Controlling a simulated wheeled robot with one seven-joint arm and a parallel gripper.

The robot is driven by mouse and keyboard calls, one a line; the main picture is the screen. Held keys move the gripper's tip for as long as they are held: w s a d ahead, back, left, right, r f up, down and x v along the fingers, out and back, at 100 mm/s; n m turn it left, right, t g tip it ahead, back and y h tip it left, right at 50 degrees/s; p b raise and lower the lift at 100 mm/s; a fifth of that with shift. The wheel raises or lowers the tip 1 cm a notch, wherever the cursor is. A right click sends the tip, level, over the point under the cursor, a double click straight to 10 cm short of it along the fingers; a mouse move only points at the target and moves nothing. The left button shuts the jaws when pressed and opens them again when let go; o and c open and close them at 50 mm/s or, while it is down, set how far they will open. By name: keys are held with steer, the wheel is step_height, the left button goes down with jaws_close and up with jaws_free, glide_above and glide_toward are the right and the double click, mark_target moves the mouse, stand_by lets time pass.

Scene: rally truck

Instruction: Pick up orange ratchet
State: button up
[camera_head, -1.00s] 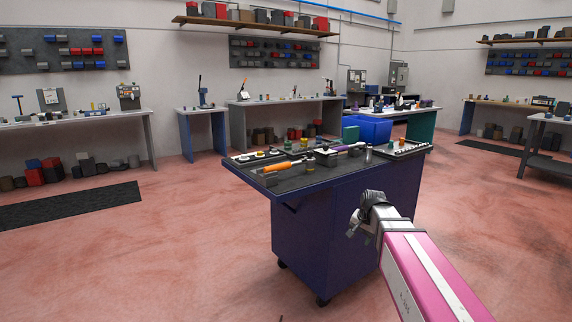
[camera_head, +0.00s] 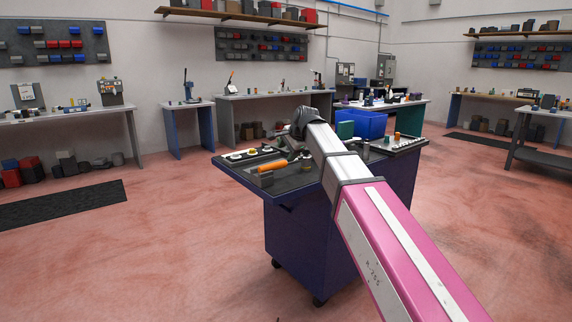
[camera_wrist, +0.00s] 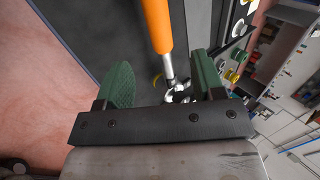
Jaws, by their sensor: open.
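The orange ratchet (camera_head: 273,166) lies on the dark top of the blue cart (camera_head: 230,170), near its left part. In the wrist view its orange handle (camera_wrist: 156,22) runs up out of the picture and its metal shaft and head (camera_wrist: 172,80) point down toward my gripper. My gripper (camera_wrist: 165,82) is open, with green finger pads on either side of the shaft's end. The ratchet appears between the fingers in the picture, but I cannot tell the height gap. In the head view my arm hides the gripper's fingers and part of the cart top.
A tray (camera_head: 250,154) with small round parts lies behind the ratchet, and another tray (camera_head: 400,144) is at the cart's right. Workbenches line the walls. The floor around the cart is clear.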

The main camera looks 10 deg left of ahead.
mark_target(280, 163)
steer(key=x, duration=0.9)
steer(key=shift+w+f, duration=0.1)
steer(key=shift+f, duration=0.1)
jaws_close()
